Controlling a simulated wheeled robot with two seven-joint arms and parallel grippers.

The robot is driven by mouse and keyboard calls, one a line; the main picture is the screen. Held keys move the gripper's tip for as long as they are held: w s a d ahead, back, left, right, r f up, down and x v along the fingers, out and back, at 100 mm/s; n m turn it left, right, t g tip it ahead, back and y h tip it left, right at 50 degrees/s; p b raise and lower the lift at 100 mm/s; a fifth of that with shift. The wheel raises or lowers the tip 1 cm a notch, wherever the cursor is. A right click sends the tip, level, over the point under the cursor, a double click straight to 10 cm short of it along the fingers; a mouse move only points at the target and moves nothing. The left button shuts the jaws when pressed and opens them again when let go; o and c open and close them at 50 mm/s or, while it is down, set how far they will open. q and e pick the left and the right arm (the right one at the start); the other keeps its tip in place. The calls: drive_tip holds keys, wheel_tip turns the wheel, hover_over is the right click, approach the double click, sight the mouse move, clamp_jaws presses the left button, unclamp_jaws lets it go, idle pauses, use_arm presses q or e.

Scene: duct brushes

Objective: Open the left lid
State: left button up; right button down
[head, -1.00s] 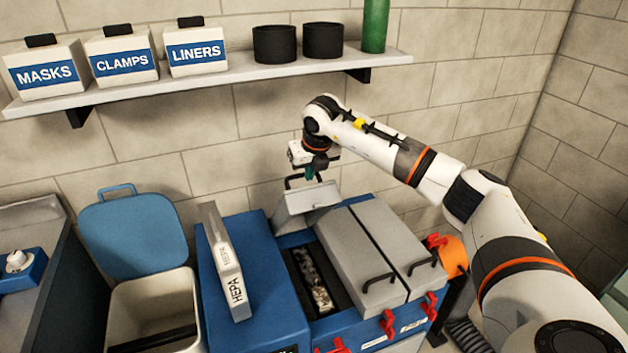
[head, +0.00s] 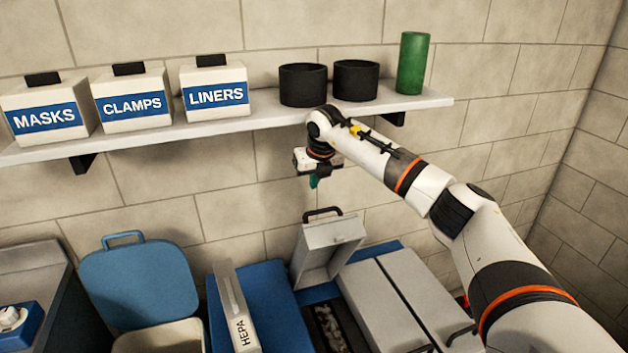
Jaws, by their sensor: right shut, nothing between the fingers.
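The left lid (head: 330,252) is a grey panel with a black handle (head: 322,212) on its upper edge. It stands raised and tilted back over the blue case (head: 318,294), and its compartment (head: 328,326) shows dark with small items inside. My right gripper (head: 314,182) is above the lid, near the wall, apart from the handle. It is shut with nothing in it; its green fingertips point down. My left gripper is out of view.
Two grey lids (head: 381,302) and (head: 424,290) lie closed to the right. A white HEPA box (head: 236,312) stands left of the compartment. A blue-lidded bin (head: 140,283) is further left. The shelf (head: 262,118) with containers is close above my right gripper.

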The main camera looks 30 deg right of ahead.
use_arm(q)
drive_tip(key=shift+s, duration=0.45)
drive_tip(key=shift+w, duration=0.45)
use_arm(e)
drive_tip(key=shift+r, duration=0.1)
idle(0.3)
